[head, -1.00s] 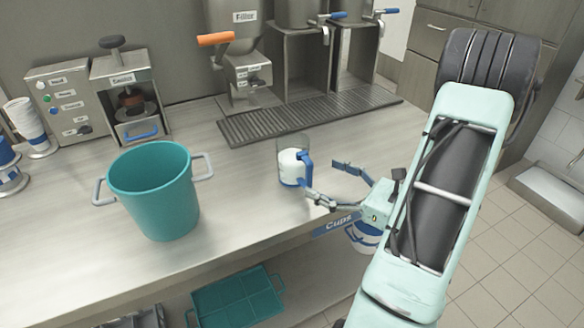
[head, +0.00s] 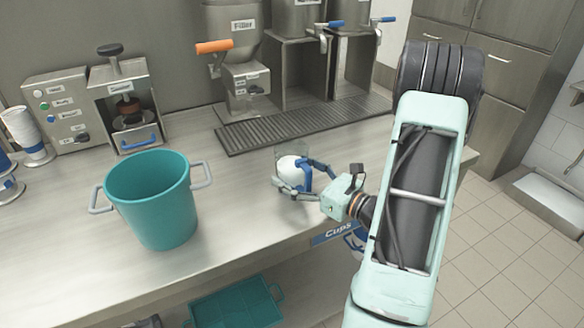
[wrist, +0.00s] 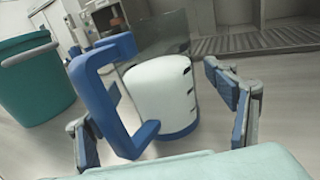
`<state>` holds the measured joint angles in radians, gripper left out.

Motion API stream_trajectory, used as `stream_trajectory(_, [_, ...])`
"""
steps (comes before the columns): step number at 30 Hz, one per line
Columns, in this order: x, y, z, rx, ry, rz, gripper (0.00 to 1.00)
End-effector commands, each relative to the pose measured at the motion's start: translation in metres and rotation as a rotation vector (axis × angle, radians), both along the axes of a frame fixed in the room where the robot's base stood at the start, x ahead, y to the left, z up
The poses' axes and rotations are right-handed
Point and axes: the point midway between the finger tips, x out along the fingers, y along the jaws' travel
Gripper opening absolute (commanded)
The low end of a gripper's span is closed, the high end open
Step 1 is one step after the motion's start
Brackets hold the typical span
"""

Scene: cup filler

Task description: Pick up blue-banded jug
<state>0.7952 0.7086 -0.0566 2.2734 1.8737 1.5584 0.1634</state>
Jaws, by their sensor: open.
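The blue-banded jug (head: 291,170) stands upright on the steel counter, clear above, with white contents and a blue base and handle. In the wrist view the jug (wrist: 157,85) is straight ahead, its blue handle (wrist: 90,97) toward the camera on the left. My gripper (head: 300,178) is open around the jug's near side, one finger on each side. In the wrist view my gripper's fingers (wrist: 160,120) stand left and right of the jug, with a visible gap on the right. On the left, the finger is close behind the handle; I cannot tell whether it touches.
A teal bucket (head: 150,205) with grey handles stands left of the jug. A drip grating (head: 300,122) and the filler machine (head: 235,60) are behind it. The counter's front edge is close, with a teal tray (head: 235,306) below.

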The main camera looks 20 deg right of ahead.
Motion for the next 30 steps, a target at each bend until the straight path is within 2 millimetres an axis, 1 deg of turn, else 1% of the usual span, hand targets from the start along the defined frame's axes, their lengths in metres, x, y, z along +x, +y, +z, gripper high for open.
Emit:
stream_trajectory(3, [0.0054, 0.0025, -0.0001, 0.000, 0.000, 0.000, 0.78])
stream_trajectory(9, [0.0055, 0.0024, -0.0002, 0.000, 0.000, 0.000, 0.77])
stream_trajectory(24, [0.0052, 0.0023, -0.0003, 0.001, 0.000, 0.000, 0.21])
stream_trajectory(25, [0.0054, 0.0024, 0.0008, 0.000, -0.002, 0.000, 0.19])
stream_trajectory(30, [0.0054, 0.0023, 0.0008, 0.000, -0.002, 0.000, 0.19])
